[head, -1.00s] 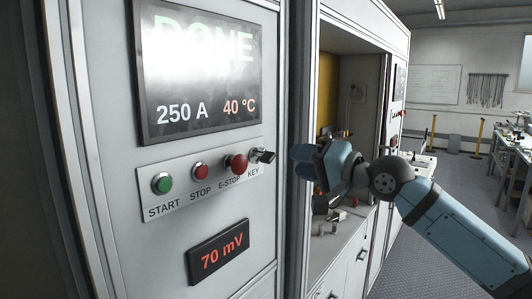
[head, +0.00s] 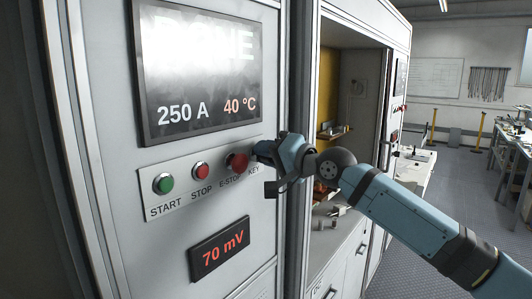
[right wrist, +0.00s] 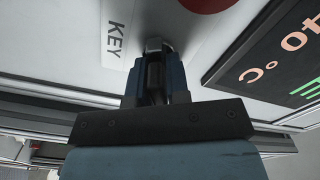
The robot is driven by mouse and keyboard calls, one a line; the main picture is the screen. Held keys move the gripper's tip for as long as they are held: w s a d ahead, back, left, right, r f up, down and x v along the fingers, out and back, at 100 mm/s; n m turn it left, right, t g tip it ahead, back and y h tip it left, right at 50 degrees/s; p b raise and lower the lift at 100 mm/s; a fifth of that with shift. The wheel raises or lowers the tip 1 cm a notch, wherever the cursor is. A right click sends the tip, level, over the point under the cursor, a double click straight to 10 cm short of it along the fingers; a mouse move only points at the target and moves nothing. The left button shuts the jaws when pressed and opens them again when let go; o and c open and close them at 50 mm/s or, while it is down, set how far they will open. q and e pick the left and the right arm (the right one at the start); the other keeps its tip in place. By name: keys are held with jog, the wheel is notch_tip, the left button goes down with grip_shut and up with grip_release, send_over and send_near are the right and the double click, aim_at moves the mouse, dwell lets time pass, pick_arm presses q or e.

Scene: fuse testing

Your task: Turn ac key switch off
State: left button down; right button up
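The key switch (right wrist: 153,44) sits at the right end of the control panel, by the KEY label. In the head view my right gripper (head: 265,150) covers it. In the right wrist view the two blue fingers of my right gripper (right wrist: 155,72) stand close together at the switch, one on each side, and look shut on it. Part of the silver switch body shows beyond the fingertips. The key's exact angle is hidden between the fingers. My left gripper is not in view.
The red E-STOP button (head: 237,162) is close beside my right gripper. The red STOP (head: 201,171) and green START (head: 163,183) buttons are farther left. The display (head: 200,75) above reads 250 A and 40 °C. A smaller display (head: 220,248) reads 70 mV. An open cabinet bay (head: 345,170) is to the right.

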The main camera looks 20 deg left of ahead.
grip_shut()
jog(key=shift+n, duration=0.5)
jog(key=shift+s+n+b, duration=0.1)
jog(key=shift+n+b, duration=0.45)
jog(key=shift+n, duration=1.35)
jog(key=shift+s+a+r+n+b, duration=0.1)
jog(key=shift+n+b, duration=0.25)
jog(key=shift+n, duration=0.8)
jog(key=shift+s+n+b, duration=0.1)
jog(key=shift+n+b, duration=0.2)
jog(key=shift+n, duration=1.75)
jog(key=shift+n+b, duration=0.35)
jog(key=shift+n, duration=0.15)
jog(key=o, duration=0.5)
grip_release()
